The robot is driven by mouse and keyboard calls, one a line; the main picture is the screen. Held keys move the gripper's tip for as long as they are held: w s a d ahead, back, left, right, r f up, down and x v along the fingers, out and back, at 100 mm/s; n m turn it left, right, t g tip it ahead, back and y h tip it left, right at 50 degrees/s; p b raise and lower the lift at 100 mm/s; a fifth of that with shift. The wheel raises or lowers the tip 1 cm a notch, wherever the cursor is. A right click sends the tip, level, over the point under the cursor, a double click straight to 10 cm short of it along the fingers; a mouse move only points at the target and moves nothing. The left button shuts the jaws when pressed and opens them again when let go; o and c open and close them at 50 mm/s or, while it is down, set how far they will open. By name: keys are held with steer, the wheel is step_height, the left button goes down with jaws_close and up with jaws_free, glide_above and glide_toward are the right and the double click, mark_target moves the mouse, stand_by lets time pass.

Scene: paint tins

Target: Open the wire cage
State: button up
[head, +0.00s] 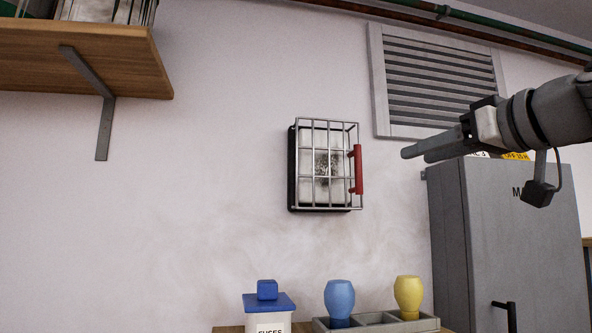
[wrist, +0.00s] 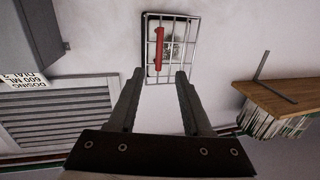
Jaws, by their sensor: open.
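The wire cage (head: 325,165) is mounted on the wall over a pale, sooty box. It looks shut, and a red handle (head: 357,170) stands upright on its right side. My gripper (head: 404,153) is to the right of the cage in the head view, apart from the handle. In the wrist view my gripper (wrist: 156,75) is open and empty, with its two fingers spread. The cage (wrist: 190,48) and red handle (wrist: 157,50) lie beyond the fingertips there. No contact shows.
A wooden shelf (head: 85,60) on a bracket is at upper left. A louvred vent (head: 440,80) and a grey cabinet (head: 515,230) are on the right. Below stand a fuse box (head: 268,312), a blue bulb (head: 340,300) and a yellow bulb (head: 408,293). The wall around the cage is clear.

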mark_target(361, 163)
steer(key=p+x, duration=0.1)
steer(key=x, duration=0.4)
steer(key=r+p+x, duration=0.1)
steer(key=p+x, duration=0.1)
steer(key=x, duration=0.4)
steer(key=r+p+x, duration=0.1)
steer(key=x, duration=0.5)
steer(key=shift+w+r+p, duration=0.15)
steer(key=shift+w+p, duration=0.1)
steer(key=shift+p, duration=0.15)
jaws_close()
stand_by(0.7)
